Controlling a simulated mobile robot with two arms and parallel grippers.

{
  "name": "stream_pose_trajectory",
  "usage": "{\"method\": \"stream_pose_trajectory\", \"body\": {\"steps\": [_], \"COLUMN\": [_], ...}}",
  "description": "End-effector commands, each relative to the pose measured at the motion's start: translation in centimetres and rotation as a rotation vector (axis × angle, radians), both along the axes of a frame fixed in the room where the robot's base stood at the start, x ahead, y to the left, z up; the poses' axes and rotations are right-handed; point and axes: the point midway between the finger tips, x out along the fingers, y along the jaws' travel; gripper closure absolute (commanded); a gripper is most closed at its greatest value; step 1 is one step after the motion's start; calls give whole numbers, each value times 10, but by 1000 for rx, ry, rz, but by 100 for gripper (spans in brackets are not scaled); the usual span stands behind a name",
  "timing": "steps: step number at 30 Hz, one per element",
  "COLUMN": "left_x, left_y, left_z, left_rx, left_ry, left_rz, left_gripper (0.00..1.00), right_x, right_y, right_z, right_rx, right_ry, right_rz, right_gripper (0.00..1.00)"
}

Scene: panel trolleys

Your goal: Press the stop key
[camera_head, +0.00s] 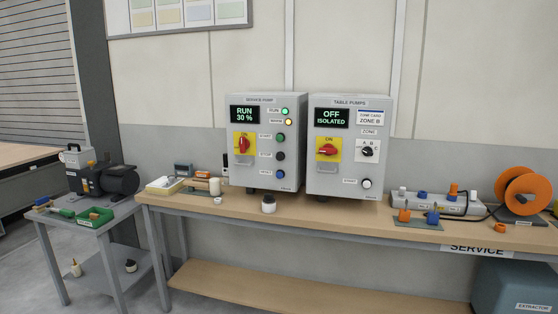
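The service pump panel (237,180) is a grey box standing at the back of the bench, and its display (244,114) reads RUN 30 %. The stop key (281,156) is a dark round button beside a small label that seems to read STOP. It sits between a green start button (281,138) above and a blue button (281,174) below. A red rotary switch (243,145) on a yellow plate is at the panel's left. Green and yellow lamps (286,116) show at the upper right. Nothing covers the stop key. Neither of my grippers is in view.
The table pumps panel (317,182) stands to the right, reading OFF ISOLATED. An orange reel (524,192) is far right; a side trolley (105,223) with a motor (112,181) is left.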

Motion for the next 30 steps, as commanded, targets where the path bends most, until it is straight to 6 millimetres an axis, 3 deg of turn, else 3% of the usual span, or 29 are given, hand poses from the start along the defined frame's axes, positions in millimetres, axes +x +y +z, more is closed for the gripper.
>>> {"method": "stream_pose_trajectory", "body": {"steps": [7, 11, 30], "left_x": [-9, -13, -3], "left_y": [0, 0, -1], "left_z": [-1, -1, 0], "left_rx": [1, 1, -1], "left_ry": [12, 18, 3], "left_rz": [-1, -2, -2], "left_gripper": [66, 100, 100], "right_x": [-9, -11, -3], "right_y": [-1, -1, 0], "right_z": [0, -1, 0], "right_rx": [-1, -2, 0], "right_ry": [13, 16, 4], "right_rz": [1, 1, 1], "right_gripper": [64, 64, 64]}}
